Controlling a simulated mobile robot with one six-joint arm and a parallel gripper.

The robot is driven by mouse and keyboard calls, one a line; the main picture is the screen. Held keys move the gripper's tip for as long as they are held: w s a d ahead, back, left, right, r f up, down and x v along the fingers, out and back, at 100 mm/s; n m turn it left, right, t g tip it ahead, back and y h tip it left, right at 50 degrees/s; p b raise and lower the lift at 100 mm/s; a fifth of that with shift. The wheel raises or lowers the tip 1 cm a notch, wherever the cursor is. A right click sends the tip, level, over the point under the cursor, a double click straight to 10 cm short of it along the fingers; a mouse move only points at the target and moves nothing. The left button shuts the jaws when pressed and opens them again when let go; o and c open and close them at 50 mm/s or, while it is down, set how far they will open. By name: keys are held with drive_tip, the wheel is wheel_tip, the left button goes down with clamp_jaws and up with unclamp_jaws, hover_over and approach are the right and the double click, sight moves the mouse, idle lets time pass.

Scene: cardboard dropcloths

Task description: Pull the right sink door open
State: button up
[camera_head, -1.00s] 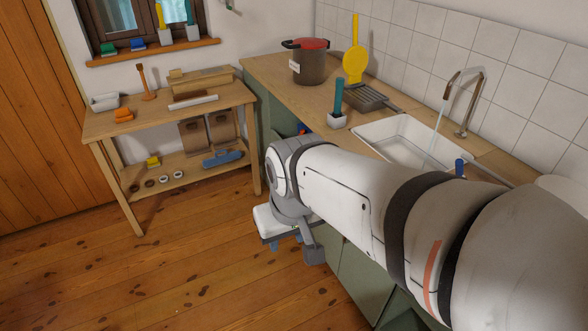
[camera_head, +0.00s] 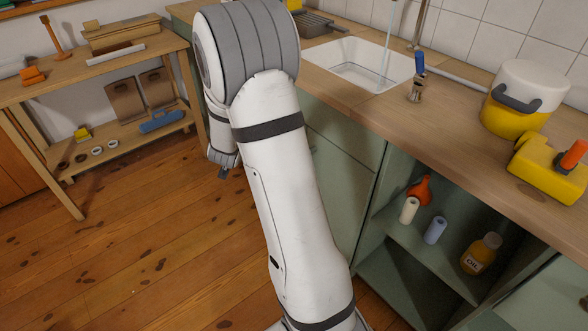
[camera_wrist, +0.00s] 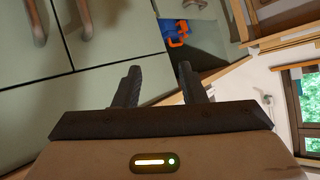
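The green cabinet front below the sink (camera_head: 372,62) shows in the head view. A green door (camera_head: 340,192) there, beside the open compartment, looks shut; my arm covers the area to its left. In the wrist view two green fronts meet at a seam, with one handle (camera_wrist: 84,20) and another handle (camera_wrist: 37,22) on either side of it. I cannot tell for certain which is on the right sink door. My gripper (camera_wrist: 158,86) is open and empty, its fingers apart and not on either handle.
An open compartment (camera_head: 385,285) right of the door holds an oil bottle (camera_head: 481,254), rolls and an orange flask. A wooden workbench (camera_head: 70,83) stands at the left. Plank floor (camera_head: 140,255) is clear before the cabinet. The wrist view shows a blue-orange object (camera_wrist: 176,30).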

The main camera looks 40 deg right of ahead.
drive_tip(key=s+d+f+m+g+h+b, duration=0.3)
drive_tip(key=d+f+h+b, duration=0.15)
drive_tip(key=d+f, duration=0.4)
drive_tip(key=s+d+f+m+g+h+b, duration=0.2)
drive_tip(key=s+d+f+g+h+b, duration=0.25)
drive_tip(key=f, duration=0.75)
drive_tip(key=w+d, duration=0.1)
drive_tip(key=d, duration=0.1)
drive_tip(key=w+d+t+h, duration=0.1)
drive_tip(key=d, duration=0.2)
drive_tip(key=d+t+b, duration=0.1)
drive_tip(key=d, duration=0.1)
drive_tip(key=shift+w+d+r, duration=0.2)
drive_tip(key=shift+w+d, duration=0.1)
drive_tip(key=shift+w, duration=0.1)
clamp_jaws()
